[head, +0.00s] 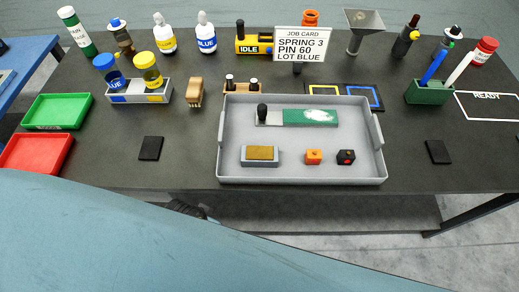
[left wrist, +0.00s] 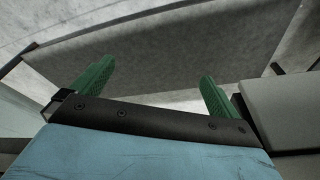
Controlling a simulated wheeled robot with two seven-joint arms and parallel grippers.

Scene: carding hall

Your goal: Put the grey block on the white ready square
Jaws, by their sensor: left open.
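A grey block (head: 260,162) with a tan-brown top lies in the front left of the grey tray (head: 226,180) in the head view. The white ready square (head: 487,120) is a white outline marked READY at the table's right edge, and its inside looks empty. My left gripper (left wrist: 156,70) shows in the left wrist view with two green fingers wide apart and nothing between them. That view shows grey surfaces and pale floor, not the block. Neither gripper can be made out clearly in the head view.
A green pen holder (head: 429,93) stands left of the ready square. A black pad (head: 438,152) lies right of the tray.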

